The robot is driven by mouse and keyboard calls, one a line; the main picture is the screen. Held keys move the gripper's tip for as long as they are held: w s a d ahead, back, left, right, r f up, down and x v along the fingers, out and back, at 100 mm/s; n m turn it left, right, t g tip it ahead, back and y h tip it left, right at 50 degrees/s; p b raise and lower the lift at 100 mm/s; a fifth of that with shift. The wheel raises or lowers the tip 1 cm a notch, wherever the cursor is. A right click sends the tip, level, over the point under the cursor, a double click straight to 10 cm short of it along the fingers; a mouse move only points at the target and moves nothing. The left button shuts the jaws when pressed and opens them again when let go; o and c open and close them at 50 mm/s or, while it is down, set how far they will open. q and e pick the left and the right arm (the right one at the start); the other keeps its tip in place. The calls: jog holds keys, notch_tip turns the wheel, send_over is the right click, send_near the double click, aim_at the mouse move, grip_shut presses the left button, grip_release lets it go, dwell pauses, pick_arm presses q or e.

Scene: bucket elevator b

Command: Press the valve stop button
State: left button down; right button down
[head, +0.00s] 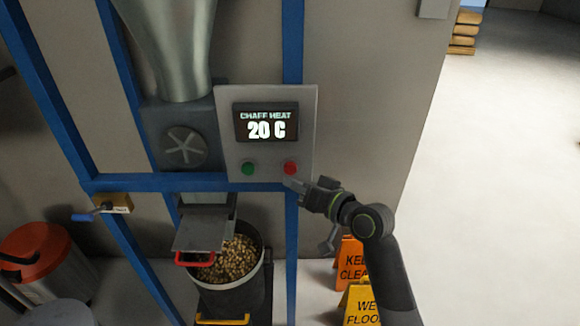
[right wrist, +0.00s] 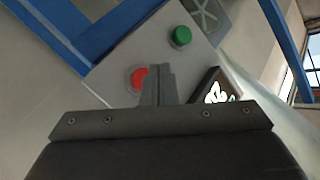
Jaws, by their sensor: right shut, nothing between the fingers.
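The control panel (head: 265,105) is a grey box with a display reading "CHAFF HEAT 20 C". Below the display are a green button (head: 248,168) on the left and a red button (head: 290,168) on the right. No label on either button can be read. My right gripper (head: 292,184) is shut and empty, with its tips just below the red button in the head view. In the right wrist view the shut fingers (right wrist: 158,82) overlap part of the red button (right wrist: 138,77); I cannot tell whether they touch. The green button (right wrist: 181,36) is clear of them. My left gripper is not in view.
Blue frame posts (head: 292,240) and a crossbar run around the panel. A bucket of pellets (head: 235,290) stands below a metal chute (head: 203,230). A handle (head: 95,212) is at left. Orange and yellow floor signs (head: 352,262) stand behind my right arm.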

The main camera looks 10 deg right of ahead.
jog(key=shift+s+a+r+p, duration=0.1)
jog(key=shift+s+a+p, duration=0.05)
jog(key=shift+s, duration=0.7)
jog(key=shift+s+a+f+p, duration=0.1)
jog(key=shift+s+a+p, duration=0.1)
jog(key=shift+s, duration=0.65)
jog(key=shift+s+a+r+p, duration=0.1)
jog(key=shift+s+a+p, duration=0.05)
jog(key=shift+s, duration=0.7)
